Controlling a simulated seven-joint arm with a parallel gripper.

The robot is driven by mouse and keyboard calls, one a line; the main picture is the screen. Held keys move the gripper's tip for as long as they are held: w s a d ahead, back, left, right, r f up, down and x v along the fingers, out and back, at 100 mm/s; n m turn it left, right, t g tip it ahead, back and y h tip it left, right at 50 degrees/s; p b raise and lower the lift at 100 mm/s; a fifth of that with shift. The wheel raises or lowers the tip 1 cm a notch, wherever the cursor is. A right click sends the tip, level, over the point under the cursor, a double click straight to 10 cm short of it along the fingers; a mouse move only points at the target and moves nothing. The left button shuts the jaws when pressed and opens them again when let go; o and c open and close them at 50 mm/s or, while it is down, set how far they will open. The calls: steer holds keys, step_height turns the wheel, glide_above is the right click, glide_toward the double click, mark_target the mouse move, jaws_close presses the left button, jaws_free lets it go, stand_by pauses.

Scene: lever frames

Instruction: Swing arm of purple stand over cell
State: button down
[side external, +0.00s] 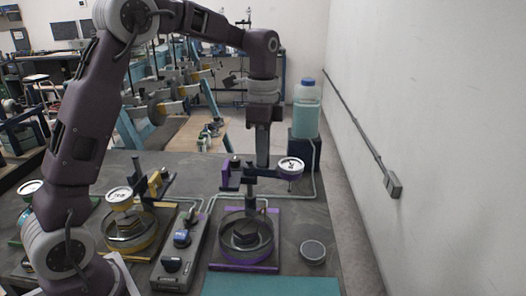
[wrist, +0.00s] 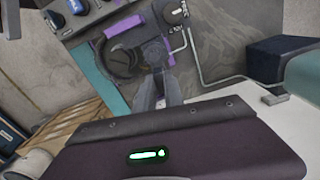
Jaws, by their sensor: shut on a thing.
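The purple stand (side external: 232,267) has a flat base edged in purple, a dark post and a dark horizontal arm (side external: 262,175). A white-faced dial gauge (side external: 290,167) hangs at the arm's right end. The round cell (side external: 245,236) sits on the base, nearer the camera; the gauge is behind and right of it, not above it. My gripper (side external: 262,163) points down and is shut on the stand's arm. In the wrist view my gripper (wrist: 166,92) is beside the stand's purple parts (wrist: 130,28), and its fingers partly hide the grip.
A yellow stand (side external: 128,230) with its own gauge (side external: 119,198) stands to the left. A grey control box (side external: 180,255) lies between the stands. A small round lidded dish (side external: 313,250), a teal mat (side external: 270,285) and a tank (side external: 307,105) on the right surround the work.

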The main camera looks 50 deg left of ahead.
steer(key=shift+r+m, duration=0.1)
steer(key=shift+m, duration=0.2)
steer(key=m, duration=0.2)
steer(key=s+m, duration=0.1)
steer(key=shift+d, duration=0.25)
steer(key=shift+s+a+m, duration=0.1)
steer(key=shift+s+m, duration=0.45)
steer(key=shift+m, duration=1.5)
steer(key=shift+s+a+m, duration=0.15)
steer(key=shift+s+m, duration=0.4)
steer(key=shift+m, duration=1.55)
steer(key=shift+s+a+m, duration=0.1)
steer(key=shift+s+m, duration=0.45)
steer(key=shift+m, duration=1.5)
steer(key=c, duration=1.4)
jaws_free()
steer(key=shift+c, duration=0.2)
